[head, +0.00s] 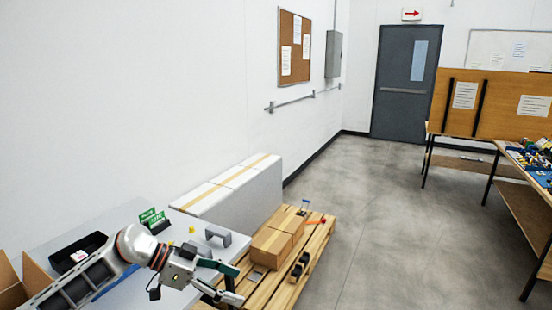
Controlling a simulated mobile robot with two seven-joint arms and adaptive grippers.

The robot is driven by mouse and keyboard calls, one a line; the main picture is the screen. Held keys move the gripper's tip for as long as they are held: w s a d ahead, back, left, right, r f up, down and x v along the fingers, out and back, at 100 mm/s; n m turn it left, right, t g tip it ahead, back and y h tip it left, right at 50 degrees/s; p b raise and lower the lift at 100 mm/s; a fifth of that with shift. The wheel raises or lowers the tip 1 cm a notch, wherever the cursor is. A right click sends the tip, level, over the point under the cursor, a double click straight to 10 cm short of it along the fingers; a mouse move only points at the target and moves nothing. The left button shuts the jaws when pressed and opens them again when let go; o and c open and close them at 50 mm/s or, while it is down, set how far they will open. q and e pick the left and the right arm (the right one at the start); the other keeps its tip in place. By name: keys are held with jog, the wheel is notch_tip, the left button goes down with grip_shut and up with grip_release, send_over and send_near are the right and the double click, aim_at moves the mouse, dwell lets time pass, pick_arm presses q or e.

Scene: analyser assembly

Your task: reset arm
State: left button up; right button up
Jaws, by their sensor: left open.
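My left arm comes in from the lower left of the head view. My left gripper (232,284) is open, with no object seen between its fingers. It is over the right end of the light table (52,248), near the pallet's left edge. My right gripper is not in the head view.
A black bin (78,252), a grey bracket (218,235) and green cards (152,217) are on the table. Wooden workbenches (490,100) stand at the right. The middle floor is clear.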

pick_arm(q)
jog(key=s+a+f+n+t+y, duration=0.3)
jog(key=s+a+f+t+y, duration=0.15)
jog(key=s+a+f, duration=0.95)
jog(key=s+a+f+n+t+y, duration=0.2)
jog(key=s+a+f+t+y, duration=0.25)
jog(key=s+a+f, duration=0.85)
jog(key=d+f+n, duration=0.1)
jog(key=d+n, duration=0.1)
jog(key=d, duration=0.6)
jog(key=w+d+f+n, duration=0.1)
jog(key=d+n, duration=0.2)
jog(key=d, duration=0.4)
jog(key=shift+d+f+n, duration=0.3)
jog(key=shift+d, duration=0.1)
